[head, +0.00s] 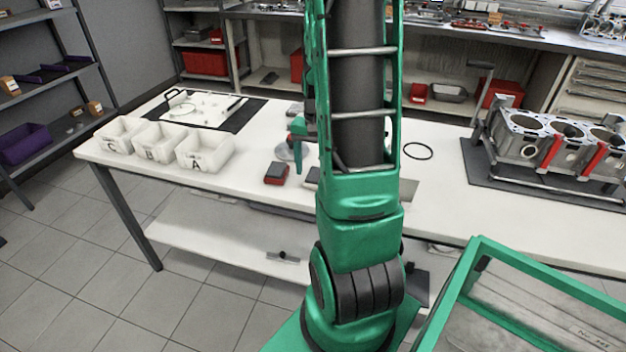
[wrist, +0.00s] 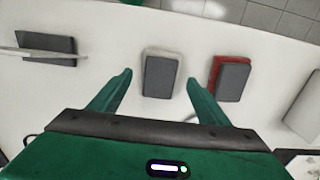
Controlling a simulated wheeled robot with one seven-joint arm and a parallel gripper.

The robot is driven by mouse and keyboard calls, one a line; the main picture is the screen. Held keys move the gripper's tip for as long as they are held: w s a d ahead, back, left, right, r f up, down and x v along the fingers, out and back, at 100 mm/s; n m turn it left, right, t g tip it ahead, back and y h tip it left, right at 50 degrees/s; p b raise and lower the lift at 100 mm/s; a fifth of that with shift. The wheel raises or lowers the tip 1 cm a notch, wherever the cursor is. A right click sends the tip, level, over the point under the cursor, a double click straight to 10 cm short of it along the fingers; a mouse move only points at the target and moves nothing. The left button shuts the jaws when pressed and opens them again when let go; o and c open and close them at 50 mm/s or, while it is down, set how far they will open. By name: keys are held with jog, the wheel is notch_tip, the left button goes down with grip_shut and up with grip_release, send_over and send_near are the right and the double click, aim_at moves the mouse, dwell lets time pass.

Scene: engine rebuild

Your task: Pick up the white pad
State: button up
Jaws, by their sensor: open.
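The white pad (wrist: 162,75) lies on the white bench in the wrist view, a dark grey face on top and a white edge showing around it. In the head view a pale sliver of it (head: 312,177) shows beside my arm, which hides the rest. My gripper (wrist: 159,80) is open and empty. Its two green fingers point toward the white pad, one toward each side of it, with the pad apart from both fingers in the picture. I cannot tell the height of the fingertips above the bench.
A red pad with a grey top (wrist: 233,80) lies right of the white pad in the wrist view. Another grey block (wrist: 60,45) lies at the left. White bins (head: 205,153) stand left on the bench; an engine block (head: 545,140) stands right.

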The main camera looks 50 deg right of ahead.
jog(key=shift+f, duration=0.35)
jog(key=shift+c, duration=0.3)
jog(key=c, duration=1.1)
jog(key=shift+r, duration=0.15)
notch_tip(320, 180, up, 10)
jog(key=shift+f, duration=0.1)
